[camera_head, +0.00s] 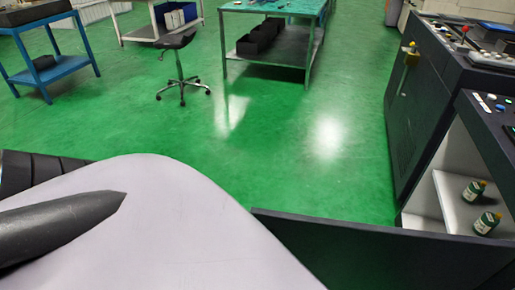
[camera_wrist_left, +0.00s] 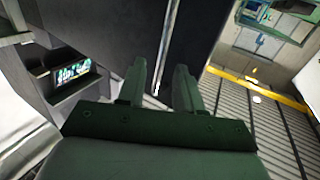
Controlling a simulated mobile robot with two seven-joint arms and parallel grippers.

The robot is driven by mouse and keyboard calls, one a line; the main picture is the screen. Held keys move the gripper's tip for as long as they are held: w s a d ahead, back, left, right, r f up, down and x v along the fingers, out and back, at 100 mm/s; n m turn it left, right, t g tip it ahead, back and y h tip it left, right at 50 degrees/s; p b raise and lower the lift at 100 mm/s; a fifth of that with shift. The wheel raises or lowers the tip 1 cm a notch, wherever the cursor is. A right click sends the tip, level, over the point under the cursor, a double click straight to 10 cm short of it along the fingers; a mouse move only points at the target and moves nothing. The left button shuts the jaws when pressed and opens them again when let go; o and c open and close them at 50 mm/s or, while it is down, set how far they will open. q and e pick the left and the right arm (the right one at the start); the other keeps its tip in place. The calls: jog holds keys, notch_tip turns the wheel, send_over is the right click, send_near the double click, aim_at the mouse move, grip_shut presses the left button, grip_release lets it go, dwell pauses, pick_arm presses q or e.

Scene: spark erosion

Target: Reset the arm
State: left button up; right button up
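In the left wrist view, my left gripper (camera_wrist_left: 159,72) has two dark green-grey fingers standing apart with a gap between them. Nothing is held in the gap. Behind the fingers is a dark upright panel (camera_wrist_left: 200,30) with a bright vertical metal strip (camera_wrist_left: 168,35). How close the fingers are to the panel is hard to tell. In the head view neither gripper shows. A large pale rounded part and a dark pointed part at the lower left look like my own body, but I cannot tell which links they are. My right gripper is not in view.
A dark cabinet (camera_head: 420,110) stands at right. A dark panel (camera_head: 380,250) crosses the front. A stool (camera_head: 178,65), blue cart (camera_head: 50,72) and workbench (camera_head: 275,8) stand farther back; green floor between is clear.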

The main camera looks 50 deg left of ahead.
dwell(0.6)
pick_arm(q)
jog(key=w+d+r+m+g+h+p, duration=0.3)
jog(key=w+d+r+g+h+p, duration=0.1)
jog(key=w+d+r+g+p, duration=0.1)
notch_tip(320, 180, up, 2)
jog(key=d+g+p, duration=0.1)
jog(key=d+g, duration=0.1)
jog(key=shift+m+g, duration=0.3)
jog(key=shift+m, duration=0.1)
jog(key=shift+a+r, duration=0.1)
dwell(1.4)
